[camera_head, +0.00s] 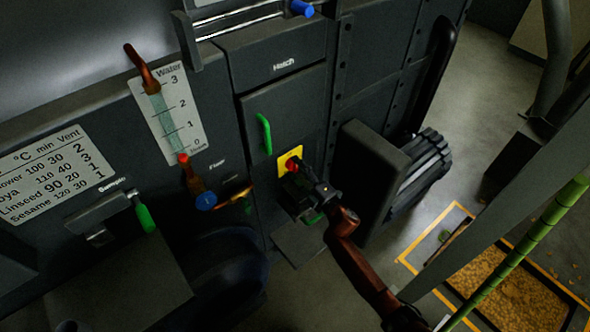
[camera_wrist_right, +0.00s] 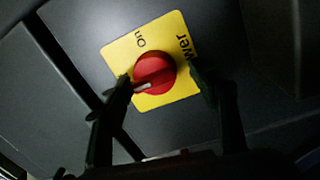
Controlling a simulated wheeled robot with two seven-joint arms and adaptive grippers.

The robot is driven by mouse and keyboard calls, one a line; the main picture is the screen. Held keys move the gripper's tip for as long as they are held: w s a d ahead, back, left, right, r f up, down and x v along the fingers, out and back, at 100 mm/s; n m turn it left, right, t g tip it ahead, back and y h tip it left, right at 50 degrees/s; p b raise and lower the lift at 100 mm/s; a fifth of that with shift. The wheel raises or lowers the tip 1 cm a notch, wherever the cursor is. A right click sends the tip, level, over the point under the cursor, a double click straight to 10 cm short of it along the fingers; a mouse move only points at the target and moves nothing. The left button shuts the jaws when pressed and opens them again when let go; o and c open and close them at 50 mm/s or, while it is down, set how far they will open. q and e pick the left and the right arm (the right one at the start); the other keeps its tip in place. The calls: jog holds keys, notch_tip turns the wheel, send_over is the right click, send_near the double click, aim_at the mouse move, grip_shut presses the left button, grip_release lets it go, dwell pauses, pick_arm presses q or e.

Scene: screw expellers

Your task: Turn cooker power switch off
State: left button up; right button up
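The cooker power switch is a red round knob (camera_head: 292,165) on a yellow plate (camera_head: 284,157), low on the dark cooker front. In the right wrist view the red knob (camera_wrist_right: 154,73) sits on the yellow plate (camera_wrist_right: 118,52), which reads "On" and part of "Power". A pale mark on the knob points to the lower left of that picture. My right gripper (camera_head: 296,178) is at the knob in the head view. Its two fingers (camera_wrist_right: 162,86) stand apart on either side of the knob; the left finger is close to it, and contact is unclear. My left gripper is not in view.
A green hatch handle (camera_head: 265,133) is above left of the switch. A dark box (camera_head: 371,168) juts out just right of my right gripper. A water gauge (camera_head: 170,115), a blue-knobbed valve (camera_head: 206,200) and a green sample handle (camera_head: 145,218) are further left.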

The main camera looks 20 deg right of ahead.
jog(key=shift+d+r, duration=0.1)
jog(key=shift+s+d, duration=0.15)
jog(key=shift+s, duration=0.2)
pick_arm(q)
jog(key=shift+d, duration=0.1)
pick_arm(e)
jog(key=v, duration=1.1)
jog(key=shift+s, duration=0.1)
